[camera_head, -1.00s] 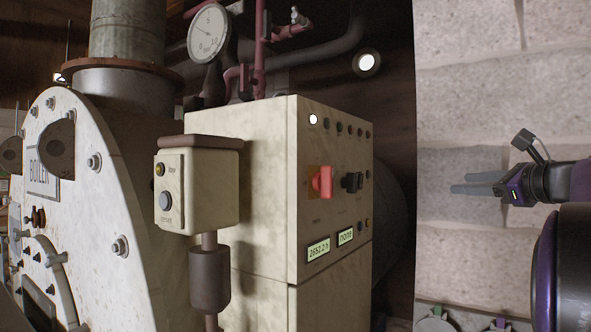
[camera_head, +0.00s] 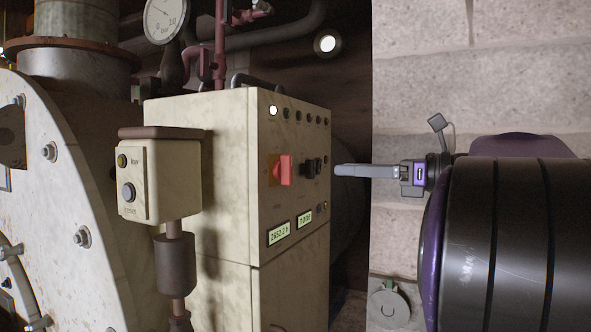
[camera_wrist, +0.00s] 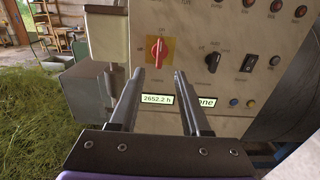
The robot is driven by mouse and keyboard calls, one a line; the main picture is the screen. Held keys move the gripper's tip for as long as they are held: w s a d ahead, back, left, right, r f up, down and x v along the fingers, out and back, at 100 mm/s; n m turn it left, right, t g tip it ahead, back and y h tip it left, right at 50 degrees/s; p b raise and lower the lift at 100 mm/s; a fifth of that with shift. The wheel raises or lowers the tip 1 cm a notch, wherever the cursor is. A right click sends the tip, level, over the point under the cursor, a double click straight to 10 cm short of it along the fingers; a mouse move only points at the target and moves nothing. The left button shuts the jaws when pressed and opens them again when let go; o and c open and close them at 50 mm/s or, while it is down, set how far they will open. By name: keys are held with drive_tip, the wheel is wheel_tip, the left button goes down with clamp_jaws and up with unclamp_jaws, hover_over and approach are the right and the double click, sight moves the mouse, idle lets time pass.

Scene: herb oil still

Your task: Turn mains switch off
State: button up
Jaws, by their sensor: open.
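The mains switch (camera_head: 281,169) is a red rotary handle on a yellow-orange plate, on the front of a cream control cabinet (camera_head: 222,125). In the wrist view the red handle (camera_wrist: 158,52) stands roughly upright, beyond and between my fingers, slightly toward the left one. My gripper (camera_head: 336,171) is to the right of the cabinet front in the head view, its fingers pointing left toward the panel at about switch height. In the wrist view my gripper (camera_wrist: 152,75) is open and empty, apart from the switch.
A black knob (camera_head: 312,167) sits right of the red switch. Below are two lit displays (camera_head: 279,233). A lit white lamp (camera_head: 273,110) is at the panel's top. A cream button box (camera_head: 158,180) on a post stands left, before the boiler (camera_head: 62,200). A stone wall (camera_head: 480,60) is at right.

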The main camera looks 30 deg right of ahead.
sight(292, 167)
drive_tip(key=x, duration=1.1)
drive_tip(key=shift+w+a, duration=0.1)
drive_tip(key=shift+a, duration=0.05)
clamp_jaws()
